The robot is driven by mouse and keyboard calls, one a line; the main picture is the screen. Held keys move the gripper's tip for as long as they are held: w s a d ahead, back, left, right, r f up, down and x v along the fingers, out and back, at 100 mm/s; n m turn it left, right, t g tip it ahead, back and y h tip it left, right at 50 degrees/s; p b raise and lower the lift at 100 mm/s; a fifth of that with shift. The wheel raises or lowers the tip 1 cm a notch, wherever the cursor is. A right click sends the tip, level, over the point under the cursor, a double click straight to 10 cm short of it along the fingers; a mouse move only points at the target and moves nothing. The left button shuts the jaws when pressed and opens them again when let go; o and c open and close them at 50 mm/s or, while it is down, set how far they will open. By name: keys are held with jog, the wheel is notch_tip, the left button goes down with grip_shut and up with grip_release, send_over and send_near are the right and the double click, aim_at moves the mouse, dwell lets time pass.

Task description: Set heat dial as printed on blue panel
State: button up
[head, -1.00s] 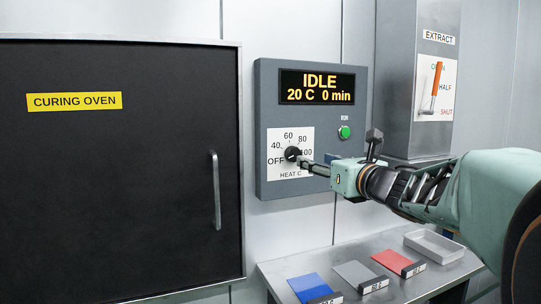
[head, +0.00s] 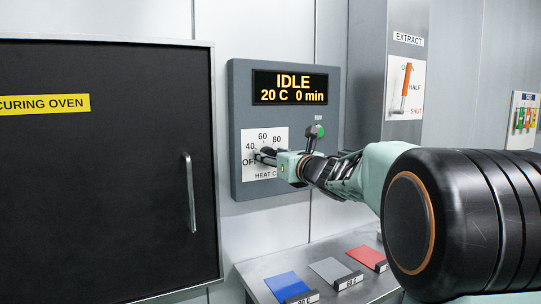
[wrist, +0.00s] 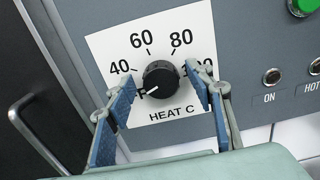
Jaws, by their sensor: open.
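The black heat dial (wrist: 160,78) sits on a white scale plate marked OFF, 40, 60, 80 and 100. Its white pointer line points to the lower left, toward the partly hidden OFF mark. My gripper (wrist: 163,99) is open, with one blue-padded finger on each side of the dial; I cannot tell whether they touch it. In the head view my gripper (head: 265,155) covers most of the dial. The blue panel (head: 287,285) lies on the bench below, and its small label is too small to read surely.
The oven display (head: 290,88) reads IDLE, 20 C, 0 min. A green button (head: 320,131) is right of the dial. Grey (head: 330,269) and red (head: 366,257) panels lie beside the blue one. The oven door handle (head: 189,193) stands out at left.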

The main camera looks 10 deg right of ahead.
jog(key=shift+c, duration=0.5)
jog(key=c, duration=1)
jog(key=shift+c, duration=0.2)
